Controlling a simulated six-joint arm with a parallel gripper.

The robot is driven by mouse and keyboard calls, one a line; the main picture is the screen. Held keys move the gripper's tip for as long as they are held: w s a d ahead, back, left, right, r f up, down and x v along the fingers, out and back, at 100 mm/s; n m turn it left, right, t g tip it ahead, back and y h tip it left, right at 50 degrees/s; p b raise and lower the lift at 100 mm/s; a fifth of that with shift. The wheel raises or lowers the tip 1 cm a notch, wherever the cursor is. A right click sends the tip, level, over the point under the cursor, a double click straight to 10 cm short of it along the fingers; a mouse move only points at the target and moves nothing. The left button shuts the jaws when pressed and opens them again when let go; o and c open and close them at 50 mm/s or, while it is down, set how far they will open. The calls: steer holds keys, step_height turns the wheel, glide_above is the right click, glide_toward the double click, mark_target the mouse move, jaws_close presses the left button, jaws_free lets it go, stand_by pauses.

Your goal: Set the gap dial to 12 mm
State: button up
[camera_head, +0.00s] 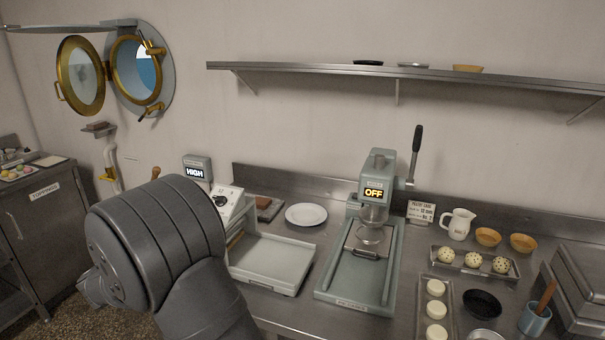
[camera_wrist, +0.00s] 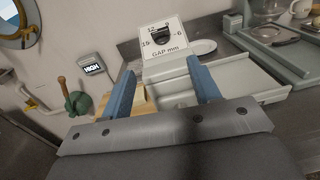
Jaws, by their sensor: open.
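The gap dial (camera_wrist: 170,36) is a dark round knob on a pale sloped panel (camera_wrist: 158,62) marked "GAP mm". My gripper (camera_wrist: 161,68) is open and empty in the wrist view. Its two blue fingers point towards the panel, with the dial beyond and between them. The gripper is hidden in the head view.
A sign reading "HIGH" (camera_head: 195,172) is on the wall behind the panel. A wooden-handled green object (camera_wrist: 77,103) stands left of my fingers. A white plate (camera_head: 306,214) lies behind the tray. A press showing "OFF" (camera_head: 373,193) stands to the right.

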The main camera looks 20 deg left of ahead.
steer(key=shift+n+y, duration=0.4)
steer(key=shift+y, duration=0.1)
steer(key=w, duration=0.9)
steer(key=w+d, duration=0.1)
steer(key=w, duration=0.4)
steer(key=shift+w, duration=0.1)
steer(key=shift+c, duration=0.3)
steer(key=c, duration=0.9)
steer(key=shift+a+h, duration=0.1)
steer(key=shift+h, duration=0.2)
